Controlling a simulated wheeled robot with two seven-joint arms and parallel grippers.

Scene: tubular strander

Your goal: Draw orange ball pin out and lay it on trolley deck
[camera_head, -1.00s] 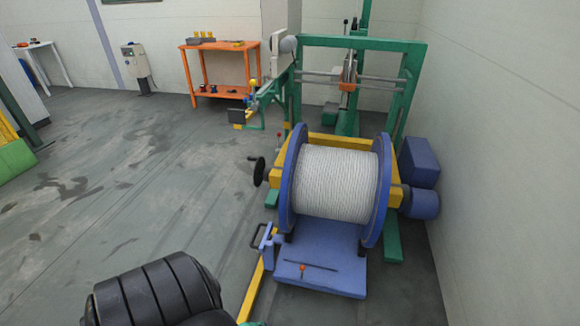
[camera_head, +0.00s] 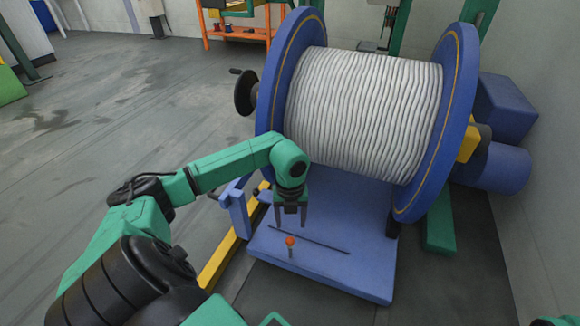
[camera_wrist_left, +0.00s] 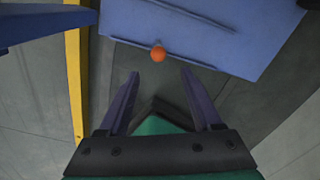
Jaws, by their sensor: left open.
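The orange ball pin (camera_head: 290,242) stands upright in the blue trolley deck (camera_head: 340,272), near its front edge, with its orange ball on top and a short shank below. In the left wrist view the orange ball (camera_wrist_left: 158,54) shows ahead of the fingertips, near the deck's edge. My left gripper (camera_head: 291,222) is open and empty, pointing down above the deck, just behind the ball in the head view. The fingers (camera_wrist_left: 158,74) do not touch the ball. A small green part at the bottom right corner may be my right arm; its gripper is not in view.
A large blue reel (camera_head: 365,110) wound with white rope stands on the trolley behind the pin. A thin dark rod or slot (camera_head: 322,243) runs across the deck beside the ball. A yellow rail (camera_head: 220,262) lies left of the deck. The deck's front right is bare.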

